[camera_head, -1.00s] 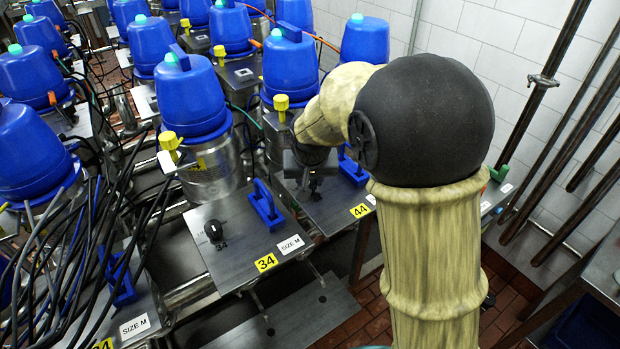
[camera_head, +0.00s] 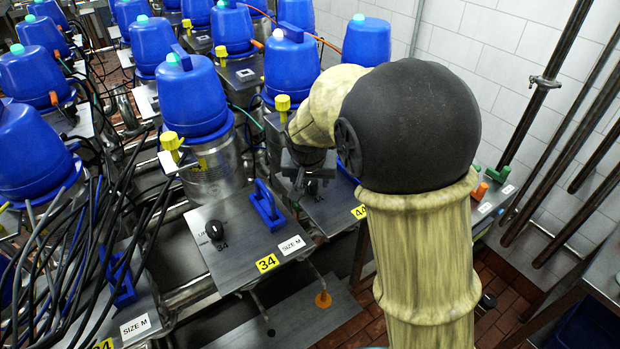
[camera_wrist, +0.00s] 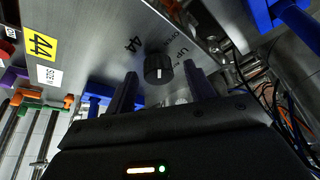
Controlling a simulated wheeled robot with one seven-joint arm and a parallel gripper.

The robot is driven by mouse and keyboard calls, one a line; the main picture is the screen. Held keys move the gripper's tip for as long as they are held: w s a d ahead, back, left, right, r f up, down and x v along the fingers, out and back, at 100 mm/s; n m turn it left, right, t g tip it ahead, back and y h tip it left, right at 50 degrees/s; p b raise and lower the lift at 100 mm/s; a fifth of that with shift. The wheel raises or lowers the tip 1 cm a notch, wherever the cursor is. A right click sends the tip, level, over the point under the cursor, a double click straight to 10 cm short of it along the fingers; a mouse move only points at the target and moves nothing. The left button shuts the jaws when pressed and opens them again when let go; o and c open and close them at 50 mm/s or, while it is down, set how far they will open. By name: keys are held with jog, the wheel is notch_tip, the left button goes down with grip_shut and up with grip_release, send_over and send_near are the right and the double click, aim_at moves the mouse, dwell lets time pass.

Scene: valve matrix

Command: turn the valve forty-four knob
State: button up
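The valve forty-four knob (camera_wrist: 158,69) is a black round knob with a white pointer line, on a grey metal plate (camera_wrist: 95,25) marked 44. In the wrist view my gripper (camera_wrist: 161,72) is open, with one dark finger on each side of the knob. There are gaps between the fingers and the knob, and I cannot tell how far the tips reach along it. In the head view my gripper (camera_head: 308,182) is over the 44 plate (camera_head: 335,212) and hides the knob. The yellow 44 label (camera_head: 359,212) is partly covered by my arm.
A blue handle (camera_wrist: 97,93) stands beside the knob on the 44 plate. The neighbouring 34 plate (camera_head: 240,248) has its own black knob (camera_head: 215,230) and blue handle (camera_head: 265,207). Blue-capped valves (camera_head: 193,100) stand behind. Black cables (camera_head: 75,250) hang at the left.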

jog(key=b+v, duration=0.2)
jog(key=v, duration=1.5)
jog(key=shift+r, duration=0.25)
jog(key=s+d+f, duration=0.4)
jog(key=d+f, duration=0.1)
jog(key=f, duration=0.2)
jog(key=s+d+f+g, duration=0.1)
jog(key=s+d+f, duration=0.3)
jog(key=f, duration=0.4)
jog(key=s+d+f+g, duration=0.1)
jog(key=s+d+f, duration=0.3)
jog(key=d+f, duration=0.3)
jog(key=shift+f+n, duration=0.2)
jog(key=shift+n, duration=0.1)
jog(key=shift+d, duration=0.1)
dwell(1.1)
